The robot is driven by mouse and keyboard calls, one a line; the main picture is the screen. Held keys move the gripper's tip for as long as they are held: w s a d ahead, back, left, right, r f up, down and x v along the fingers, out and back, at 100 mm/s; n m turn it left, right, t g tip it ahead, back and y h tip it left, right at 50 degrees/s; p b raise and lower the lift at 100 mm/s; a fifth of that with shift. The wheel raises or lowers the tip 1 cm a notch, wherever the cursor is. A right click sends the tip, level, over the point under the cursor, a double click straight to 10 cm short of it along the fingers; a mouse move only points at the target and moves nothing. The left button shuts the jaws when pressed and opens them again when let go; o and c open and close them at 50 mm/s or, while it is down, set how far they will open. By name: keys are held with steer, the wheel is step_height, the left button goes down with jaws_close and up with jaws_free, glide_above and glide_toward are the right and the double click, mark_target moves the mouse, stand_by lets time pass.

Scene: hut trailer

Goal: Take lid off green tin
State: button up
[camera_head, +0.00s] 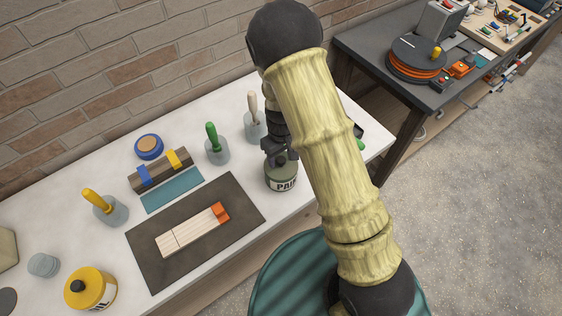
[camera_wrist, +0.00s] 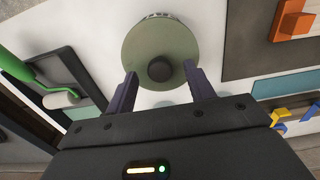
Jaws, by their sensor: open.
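The green tin (camera_head: 282,178) stands upright on the white table, with part of a label reading "PAI" on its side. In the wrist view I look down on its round green lid (camera_wrist: 140,50), which has a dark knob (camera_wrist: 159,68) at its centre. The lid sits on the tin. My gripper (camera_head: 280,155) is right over the tin in the head view. In the wrist view my gripper (camera_wrist: 158,78) is open, with one finger on each side near the lid's lower edge. The knob lies between the fingertips, and whether they touch anything cannot be told.
A dark mat (camera_head: 155,262) with wooden strips and an orange block (camera_head: 221,211) lies left of the tin. Grey pots with green and pale handles stand behind it. A yellow tin (camera_head: 90,289) is at front left. A green roller (camera_wrist: 30,75) lies in a dark tray (camera_wrist: 85,85).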

steer(key=shift+f, duration=1.2)
steer(key=shift+w, duration=0.1)
steer(key=shift+s, duration=0.2)
steer(key=c, duration=0.9)
steer(key=shift+c, duration=0.6)
